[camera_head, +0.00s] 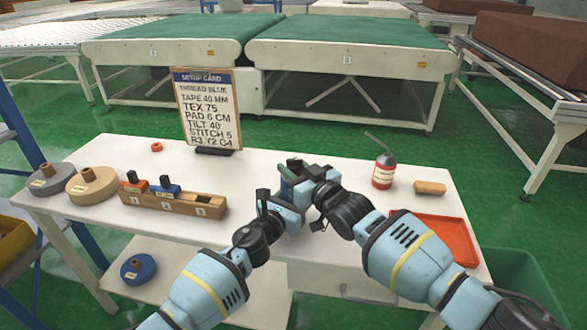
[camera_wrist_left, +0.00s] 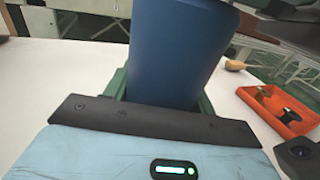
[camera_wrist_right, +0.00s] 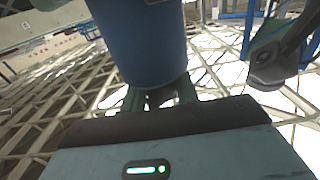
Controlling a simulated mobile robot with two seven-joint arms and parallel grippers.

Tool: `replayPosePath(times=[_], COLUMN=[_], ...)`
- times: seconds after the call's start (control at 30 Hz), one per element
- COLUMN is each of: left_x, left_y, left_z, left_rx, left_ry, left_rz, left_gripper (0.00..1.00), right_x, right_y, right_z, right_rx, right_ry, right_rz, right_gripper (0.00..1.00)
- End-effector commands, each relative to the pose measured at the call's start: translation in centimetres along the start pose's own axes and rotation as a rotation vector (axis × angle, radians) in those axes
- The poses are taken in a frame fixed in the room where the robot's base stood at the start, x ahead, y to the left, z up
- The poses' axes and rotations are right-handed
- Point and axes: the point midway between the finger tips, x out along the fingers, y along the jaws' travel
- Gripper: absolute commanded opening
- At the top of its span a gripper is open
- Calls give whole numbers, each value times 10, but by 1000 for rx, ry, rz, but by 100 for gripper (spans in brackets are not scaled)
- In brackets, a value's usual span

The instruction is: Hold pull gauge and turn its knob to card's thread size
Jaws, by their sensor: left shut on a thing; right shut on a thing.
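The setup card (camera_head: 207,108) stands upright at the back of the white table and reads "THREAD BLUE", "TEX 75", "TILT 40" and "STITCH 5". The pull gauge (camera_head: 292,163) is between my grippers over the table's middle; only a small dark green part shows in the head view. A large blue cylinder, seemingly part of the gauge, fills the upper middle of the left wrist view (camera_wrist_left: 178,50) and the right wrist view (camera_wrist_right: 142,42). My left gripper (camera_head: 279,196) and right gripper (camera_head: 309,178) are close together, both shut on the gauge. Its knob and scale cannot be made out.
A wooden block (camera_head: 170,201) with red and blue pieces and two spools (camera_head: 92,186) are at the left. The table's front right is under my arm.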

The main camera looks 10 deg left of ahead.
Motion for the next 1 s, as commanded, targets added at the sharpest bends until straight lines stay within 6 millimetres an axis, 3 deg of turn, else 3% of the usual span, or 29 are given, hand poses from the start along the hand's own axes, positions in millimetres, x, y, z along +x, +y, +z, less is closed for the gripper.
replayPosePath(times=[0.13,0.77,0.8,0.93,1.0], left_x=[1,1,1,1,1], left_y=[0,2,2,1,1], left_z=[3,2,2,2,2], left_rx=[0,-1,-1,-1,-1], left_ry=[-4,-2,-2,-2,-2], left_rz=[2,5,5,4,3], left_gripper=[13,12,12,12,12], right_x=[2,0,0,0,0], right_y=[-8,-3,-3,-2,-1], right_z=[-2,-2,-2,-1,-1], right_rx=[5,-1,-1,-1,-1], right_ry=[6,2,2,2,1], right_rz=[19,66,66,68,69], right_gripper=[7,7,32,49,51])
